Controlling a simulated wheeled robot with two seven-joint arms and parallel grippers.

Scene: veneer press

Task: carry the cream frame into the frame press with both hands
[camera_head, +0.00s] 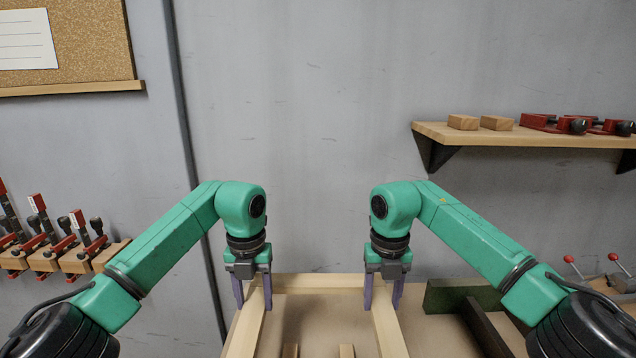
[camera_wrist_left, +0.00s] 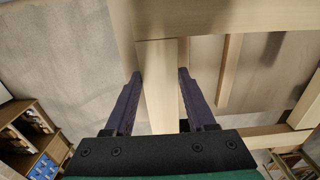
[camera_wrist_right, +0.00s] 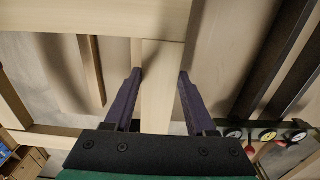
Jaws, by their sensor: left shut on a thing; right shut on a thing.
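The cream frame (camera_head: 320,282) is pale wood, with its far rail near the wall and its side rails running toward me. My left gripper (camera_head: 254,303) is shut on the left side rail, near the far corner. In the left wrist view that rail (camera_wrist_left: 161,105) lies between the fingers. My right gripper (camera_head: 382,303) is shut on the right side rail; in the right wrist view the rail (camera_wrist_right: 160,105) lies between the fingers. Dark green rails (camera_head: 453,299), seemingly the frame press, stand right of the frame. The frame's near end is out of the head view.
Wooden strips (camera_head: 346,351) show inside the frame's outline. Red-knobbed levers (camera_head: 613,258) stand at the far right; dials (camera_wrist_right: 267,135) show in the right wrist view. A wall shelf (camera_head: 530,134) holds blocks and red clamps. More clamps (camera_head: 82,228) hang at the left.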

